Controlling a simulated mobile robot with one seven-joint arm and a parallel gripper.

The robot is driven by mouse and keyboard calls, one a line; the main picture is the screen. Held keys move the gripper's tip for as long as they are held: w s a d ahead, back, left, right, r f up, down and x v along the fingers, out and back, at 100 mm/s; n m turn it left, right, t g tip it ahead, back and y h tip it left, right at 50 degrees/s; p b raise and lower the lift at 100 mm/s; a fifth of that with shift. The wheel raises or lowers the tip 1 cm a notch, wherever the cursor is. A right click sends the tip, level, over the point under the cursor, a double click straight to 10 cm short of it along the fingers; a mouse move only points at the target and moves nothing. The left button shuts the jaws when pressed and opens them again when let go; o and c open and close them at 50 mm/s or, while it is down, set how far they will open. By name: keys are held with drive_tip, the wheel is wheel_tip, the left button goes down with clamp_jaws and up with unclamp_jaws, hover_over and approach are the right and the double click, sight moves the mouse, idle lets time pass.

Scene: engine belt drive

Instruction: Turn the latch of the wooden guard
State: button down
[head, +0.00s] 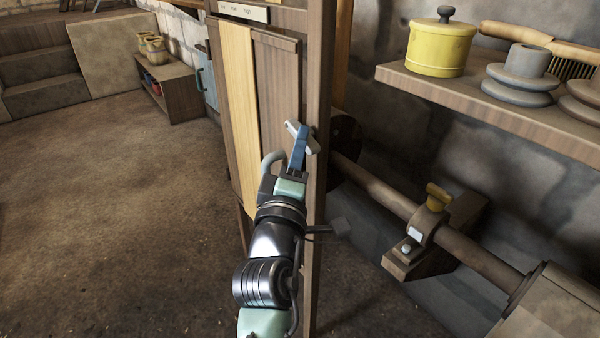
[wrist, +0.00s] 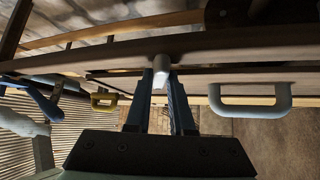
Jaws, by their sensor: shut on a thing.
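The wooden guard (head: 276,100) stands upright in the middle of the head view, made of dark and light planks. Its latch (head: 302,137) is a short pale grey bar at the right edge of the guard, tilted down to the right. My gripper (head: 300,142) is at the latch, with its blue fingers shut on it. In the wrist view, the fingertips close on the pale latch (wrist: 161,67) at the edge of the wood. A grey handle (wrist: 250,103) shows to the right of the fingers there. The fingers partly hide the latch.
A shaft (head: 375,187) runs right from behind the guard through a bearing with a yellow knob (head: 438,194). A shelf (head: 480,105) at upper right holds a yellow pot (head: 441,48) and grey pulleys (head: 520,75). Open floor (head: 110,200) lies to the left.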

drive_tip(key=shift+f+m+t+h+b, duration=0.65)
drive_tip(key=shift+m+b, duration=0.55)
drive_tip(key=shift+b, duration=2.85)
drive_tip(key=shift+w+b, duration=0.1)
drive_tip(key=shift+b, duration=0.55)
drive_tip(key=shift+r+m+t+h+b, duration=0.35)
drive_tip(key=shift+m+h+b, duration=0.35)
drive_tip(key=shift+b, duration=0.85)
drive_tip(key=c, duration=0.8)
unclamp_jaws()
drive_tip(key=shift+a, duration=0.1)
drive_tip(key=p, duration=0.2)
drive_tip(key=shift+r+y+p, duration=0.3)
drive_tip(key=shift+r+y, duration=0.05)
drive_tip(key=n+y+p, duration=0.1)
drive_tip(key=p, duration=0.2)
drive_tip(key=shift+r+g+p, duration=0.15)
drive_tip(key=shift+g+p, duration=0.25)
drive_tip(key=n+g+y+p, duration=0.1)
drive_tip(key=n+p, duration=0.2)
drive_tip(key=p, duration=0.6)
drive_tip(key=shift+r+p, duration=0.2)
drive_tip(key=shift+p, duration=0.15)
